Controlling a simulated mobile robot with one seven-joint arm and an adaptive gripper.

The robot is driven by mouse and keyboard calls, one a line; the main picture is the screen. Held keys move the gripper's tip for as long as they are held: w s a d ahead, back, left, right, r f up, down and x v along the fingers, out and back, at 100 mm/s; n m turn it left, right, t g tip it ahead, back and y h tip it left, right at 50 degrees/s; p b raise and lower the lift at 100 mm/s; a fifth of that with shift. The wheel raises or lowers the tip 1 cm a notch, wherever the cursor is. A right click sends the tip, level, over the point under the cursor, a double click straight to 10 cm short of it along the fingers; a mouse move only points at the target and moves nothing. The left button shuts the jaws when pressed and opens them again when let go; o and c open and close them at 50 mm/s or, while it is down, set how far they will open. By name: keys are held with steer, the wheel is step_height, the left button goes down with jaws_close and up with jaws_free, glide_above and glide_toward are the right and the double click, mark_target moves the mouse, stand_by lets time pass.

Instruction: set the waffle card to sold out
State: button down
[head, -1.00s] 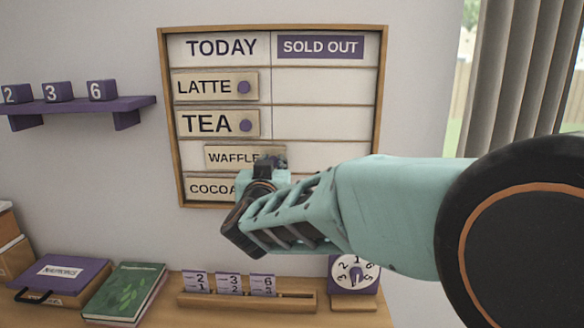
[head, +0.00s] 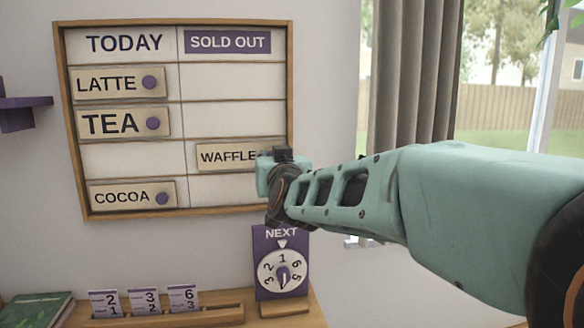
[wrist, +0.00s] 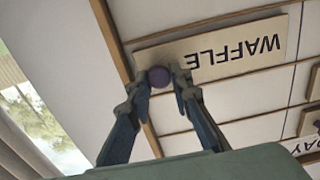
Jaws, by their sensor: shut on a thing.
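The waffle card (head: 228,155) is a pale wooden plate in the third row of the menu board (head: 70,130), lying in the right column under the sold out heading (head: 228,42). My gripper (head: 278,165) is at the card's right end and hides its knob in the head view. In the wrist view the waffle card (wrist: 212,50) appears upside down, and my gripper (wrist: 163,80) is shut on its purple knob (wrist: 159,77). The left cell of that row is empty.
The latte card (head: 118,84), tea card (head: 122,122) and cocoa card (head: 132,194) sit in the left column. Below the board stand a purple number dial (head: 281,262) and a wooden rack (head: 165,317) of number cards. A curtain (head: 412,75) hangs to the right.

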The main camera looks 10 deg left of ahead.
steer(key=shift+w+d+f, duration=0.1)
steer(key=shift+d, duration=0.1)
steer(key=c, duration=1.8)
jaws_free()
steer(key=shift+d, duration=0.15)
steer(key=shift+o, duration=0.2)
steer(key=shift+r, duration=5.05)
